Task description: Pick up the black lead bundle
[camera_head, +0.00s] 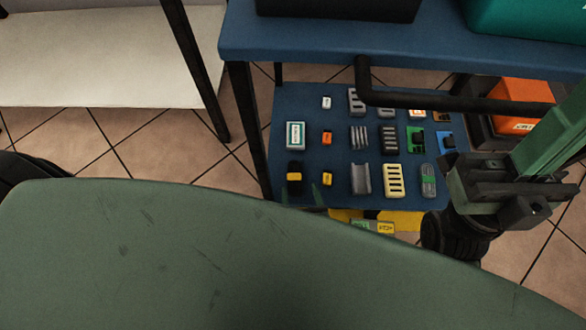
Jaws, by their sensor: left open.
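I cannot make out a black lead bundle with certainty. A small black item with a yellow band (294,177) lies at the near left corner of the lower blue shelf (282,108); whether it is a bundle of leads I cannot tell.
Several small parts in rows cover the lower shelf, among them a ridged grey block (359,137) and a cream slotted block (394,180). A blue upper shelf (330,45) and a bent black bar (450,101) overhang it. An orange box (522,105) stands at right.

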